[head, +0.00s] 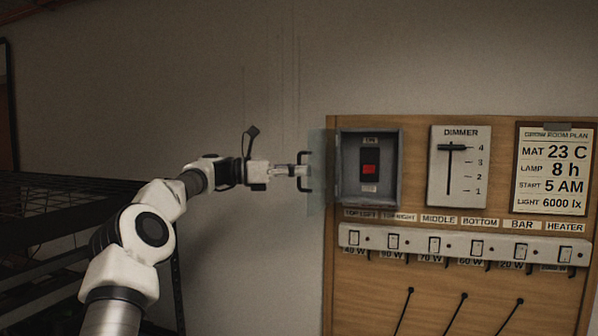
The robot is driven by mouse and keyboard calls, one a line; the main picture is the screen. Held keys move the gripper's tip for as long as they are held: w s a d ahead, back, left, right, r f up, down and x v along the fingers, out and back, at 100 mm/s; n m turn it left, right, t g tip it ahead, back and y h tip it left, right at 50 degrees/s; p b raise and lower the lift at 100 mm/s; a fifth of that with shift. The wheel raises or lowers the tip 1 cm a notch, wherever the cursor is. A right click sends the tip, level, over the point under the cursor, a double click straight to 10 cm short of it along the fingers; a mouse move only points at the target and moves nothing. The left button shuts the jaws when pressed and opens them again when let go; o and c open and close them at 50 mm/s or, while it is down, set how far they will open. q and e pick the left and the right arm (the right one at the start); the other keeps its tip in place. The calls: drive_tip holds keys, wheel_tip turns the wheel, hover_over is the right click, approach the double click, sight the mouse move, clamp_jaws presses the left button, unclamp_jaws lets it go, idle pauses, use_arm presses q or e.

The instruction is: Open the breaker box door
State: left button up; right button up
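The breaker box (369,203) is a grey box on the wooden board, with a black and red switch (370,168) inside. Its see-through door (320,185) is swung out to the left, and the box front is uncovered. The door's black handle (303,187) is at its left side. My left gripper (302,171) reaches in from the left, and its fingers look closed on the middle of the handle. My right gripper is not in view.
The wooden board (400,290) also carries a dimmer (458,167), a plan sheet (553,172) and a row of labelled switches (455,246). A dark wire rack (60,205) stands at the left. The wall left of the door is clear.

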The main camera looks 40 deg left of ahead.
use_arm(q)
drive_tip(key=v, duration=1.2)
drive_tip(key=shift+w, duration=0.1)
drive_tip(key=shift+a, duration=0.1)
